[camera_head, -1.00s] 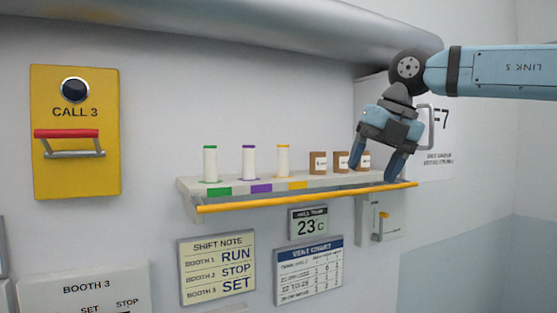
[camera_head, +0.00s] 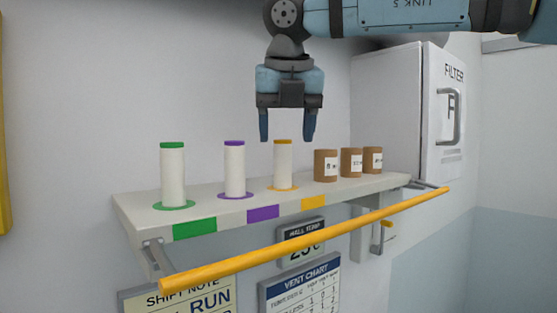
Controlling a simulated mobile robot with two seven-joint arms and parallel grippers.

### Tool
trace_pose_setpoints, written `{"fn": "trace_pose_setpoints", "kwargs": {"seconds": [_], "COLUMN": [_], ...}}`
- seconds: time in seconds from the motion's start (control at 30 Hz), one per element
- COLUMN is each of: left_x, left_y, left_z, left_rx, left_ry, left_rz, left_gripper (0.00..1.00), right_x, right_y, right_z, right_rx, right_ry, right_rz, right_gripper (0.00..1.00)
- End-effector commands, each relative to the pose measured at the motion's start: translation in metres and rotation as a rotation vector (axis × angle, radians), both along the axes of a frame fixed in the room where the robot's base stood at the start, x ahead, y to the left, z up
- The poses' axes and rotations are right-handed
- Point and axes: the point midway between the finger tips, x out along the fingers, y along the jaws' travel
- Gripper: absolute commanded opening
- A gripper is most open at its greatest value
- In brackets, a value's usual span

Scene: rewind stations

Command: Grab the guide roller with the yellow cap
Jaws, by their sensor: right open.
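The guide roller with the yellow cap (camera_head: 283,166) stands upright on the wall shelf (camera_head: 135,207). It is a white cylinder on a yellow disc, with a yellow patch on the shelf edge in front of it. My right gripper (camera_head: 288,138) points straight down, its two fingers spread. In the picture the fingertips lie to either side of the yellow cap; how far apart in depth they are I cannot tell. Nothing is held. The purple-capped roller (camera_head: 234,170) and green-capped roller (camera_head: 172,177) stand to the left. My left gripper is not in view.
Several brown labelled jars (camera_head: 325,167) stand right of the yellow-capped roller. A yellow rail (camera_head: 310,240) runs along the shelf front. A white filter cabinet (camera_head: 390,110) is on the wall at right. A wall thermometer (camera_head: 302,229) and vent chart (camera_head: 300,290) hang below.

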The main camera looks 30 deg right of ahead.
Motion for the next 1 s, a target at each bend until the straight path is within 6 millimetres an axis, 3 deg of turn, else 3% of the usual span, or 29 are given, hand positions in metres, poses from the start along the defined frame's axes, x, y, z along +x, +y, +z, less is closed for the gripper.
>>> {"fn": "trace_pose_setpoints", "kwargs": {"seconds": [0.33, 0.63, 0.9, 1.0], "left_x": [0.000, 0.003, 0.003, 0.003], "left_y": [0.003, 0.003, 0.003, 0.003], "left_z": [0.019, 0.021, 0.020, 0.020], "left_rx": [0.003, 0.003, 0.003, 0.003], "left_ry": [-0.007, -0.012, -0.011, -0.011], "left_rz": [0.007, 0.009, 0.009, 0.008], "left_gripper": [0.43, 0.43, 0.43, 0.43], "right_x": [0.018, 0.021, 0.021, 0.021], "right_y": [-0.009, -0.010, -0.010, -0.010], "right_z": [-0.042, -0.049, -0.049, -0.049], "right_rx": [0.000, 0.002, 0.002, 0.002], "right_ry": [0.005, 0.001, 0.001, 0.001], "right_rz": [0.000, 0.000, 0.000, 0.000], "right_gripper": [0.61, 0.61, 0.01, 0.00]}}
